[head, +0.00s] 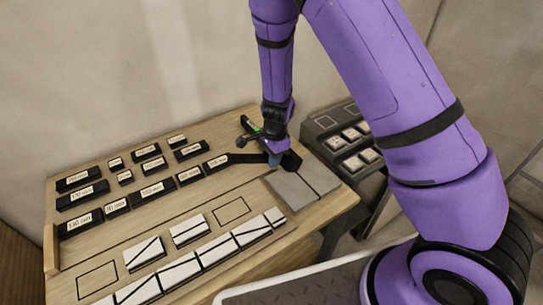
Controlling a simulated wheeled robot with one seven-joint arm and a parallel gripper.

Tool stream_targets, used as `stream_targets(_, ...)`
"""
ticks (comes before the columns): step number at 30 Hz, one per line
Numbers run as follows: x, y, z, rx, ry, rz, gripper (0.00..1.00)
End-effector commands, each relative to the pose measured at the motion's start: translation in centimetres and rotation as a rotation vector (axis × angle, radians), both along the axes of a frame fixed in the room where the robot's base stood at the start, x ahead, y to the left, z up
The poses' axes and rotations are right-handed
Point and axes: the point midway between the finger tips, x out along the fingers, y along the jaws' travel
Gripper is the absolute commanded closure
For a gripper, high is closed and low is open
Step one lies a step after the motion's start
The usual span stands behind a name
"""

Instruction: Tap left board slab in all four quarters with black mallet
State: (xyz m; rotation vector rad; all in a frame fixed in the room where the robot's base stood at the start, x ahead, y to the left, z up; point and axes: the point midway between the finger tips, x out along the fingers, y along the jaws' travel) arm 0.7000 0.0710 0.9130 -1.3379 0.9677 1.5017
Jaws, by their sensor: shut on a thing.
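Two grey slabs lie side by side at the right end of the wooden table, the left slab (291,191) and the right slab (319,177). My gripper (273,157) points down at the back edge of the left slab, and a blue part shows at its tip. It is shut on the black mallet (291,162). The mallet's dark wide end shows just right of the gripper, behind the slabs, and a dark bar, seemingly its handle, runs left. The fingers partly hide the mallet. I cannot tell whether the mallet touches a slab.
Several black labelled blocks (152,190) stand in rows on the wooden table (255,225). White tiles (181,271) with dark lines lie along the front, near empty outlined squares (231,210). A dark case (349,140) with small white pieces stands right of the table.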

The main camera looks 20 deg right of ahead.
Motion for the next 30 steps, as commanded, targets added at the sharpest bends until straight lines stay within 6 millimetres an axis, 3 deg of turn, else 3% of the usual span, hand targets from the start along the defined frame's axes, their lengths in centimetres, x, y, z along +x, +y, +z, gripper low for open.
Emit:
stream_targets(3,-0.1,-0.2,-3.1,-0.001,0.006,-0.005,1.0)
stream_targets(5,0.0,-0.1,-3.9,0.0,0.004,-0.004,1.0)
stream_targets(19,0.0,0.0,0.8,0.001,-0.002,0.001,1.0)
stream_targets(30,0.0,0.0,1.4,0.0,0.001,-0.002,1.0)
